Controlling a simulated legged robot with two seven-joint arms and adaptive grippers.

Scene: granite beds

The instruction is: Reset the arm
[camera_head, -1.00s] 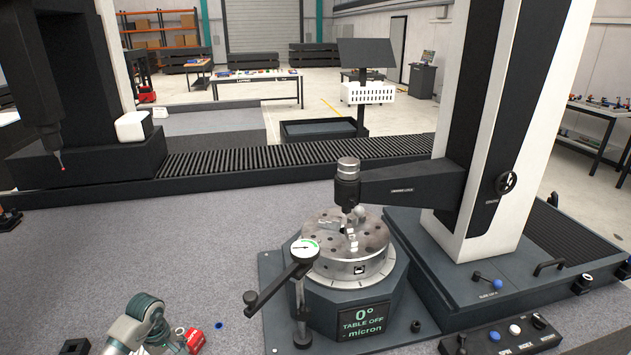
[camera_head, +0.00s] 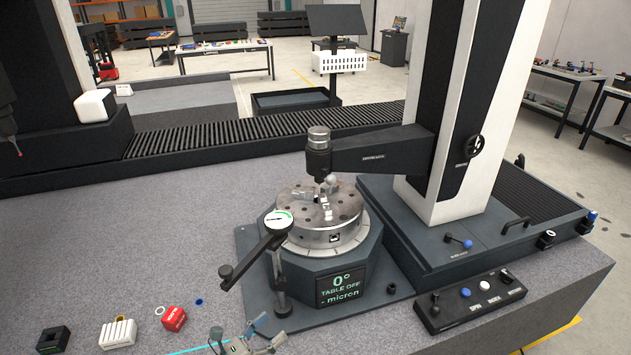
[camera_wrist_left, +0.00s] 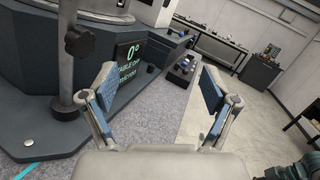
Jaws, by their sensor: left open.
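My left gripper (camera_head: 246,334) shows at the bottom edge of the head view, in front of the rotary table's base. Its two fingers are spread and nothing is between them. In the left wrist view the open fingers (camera_wrist_left: 158,88) have blue pads and point towards the granite bed's edge and the floor beyond. The rest of my left arm is mostly out of the head view. My right gripper does not show clearly in either view.
The rotary table (camera_head: 318,215) with a dial gauge (camera_head: 278,221) stands close to the left gripper. A control box (camera_head: 470,300) lies right of it. A red block (camera_head: 174,319), a white slotted block (camera_head: 118,333) and a black block (camera_head: 53,340) lie at lower left. The granite (camera_head: 130,240) beyond is clear.

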